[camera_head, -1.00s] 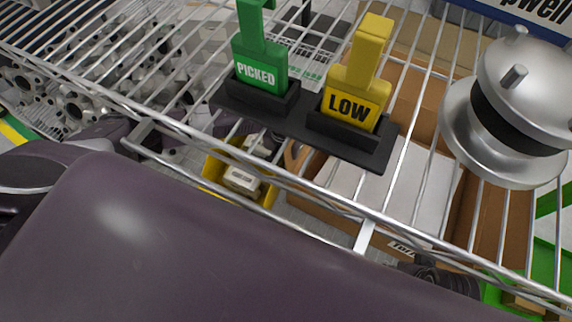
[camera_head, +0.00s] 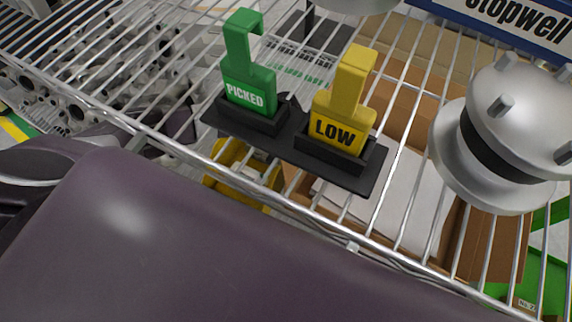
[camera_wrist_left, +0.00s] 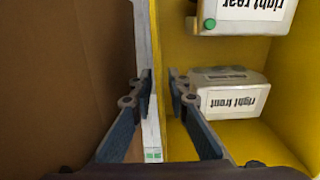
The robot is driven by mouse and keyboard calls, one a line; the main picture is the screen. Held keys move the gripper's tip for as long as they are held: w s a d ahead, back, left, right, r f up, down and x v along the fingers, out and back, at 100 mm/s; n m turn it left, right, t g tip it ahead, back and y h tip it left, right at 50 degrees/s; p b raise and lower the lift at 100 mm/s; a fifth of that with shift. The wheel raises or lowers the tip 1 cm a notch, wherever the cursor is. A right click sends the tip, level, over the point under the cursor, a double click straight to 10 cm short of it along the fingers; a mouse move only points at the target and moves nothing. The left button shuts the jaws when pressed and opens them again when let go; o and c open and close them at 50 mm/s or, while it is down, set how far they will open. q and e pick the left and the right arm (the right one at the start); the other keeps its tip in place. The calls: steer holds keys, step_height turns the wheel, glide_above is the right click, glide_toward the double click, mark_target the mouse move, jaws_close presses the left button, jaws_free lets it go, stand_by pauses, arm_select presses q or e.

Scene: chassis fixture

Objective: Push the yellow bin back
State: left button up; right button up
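The yellow bin (camera_head: 238,190) shows in part through the wire shelf in the head view, below the sign holder. In the left wrist view the bin (camera_wrist_left: 287,80) fills the right side. Inside it lie white blocks labelled "right rear" (camera_wrist_left: 240,14) and "right front" (camera_wrist_left: 228,98), their text upside down. My left gripper (camera_wrist_left: 161,80) is open, its fingers a narrow gap apart near the bin's left wall. I cannot tell whether they touch the wall. My right gripper is out of view.
A brown cardboard surface (camera_wrist_left: 65,80) is left of the bin. On the wire shelf above stand a green PICKED sign (camera_head: 247,85), a yellow LOW sign (camera_head: 340,110) and a silver metal part (camera_head: 505,140). Grey metal parts (camera_head: 100,75) are at the left.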

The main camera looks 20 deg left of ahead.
arm_select(q)
steer(key=shift+o, duration=0.6)
steer(key=shift+s+f, duration=0.1)
steer(key=shift+s, duration=0.05)
steer(key=shift+s+r, duration=0.1)
steer(key=shift+r, duration=4.05)
steer(key=shift+s, duration=0.1)
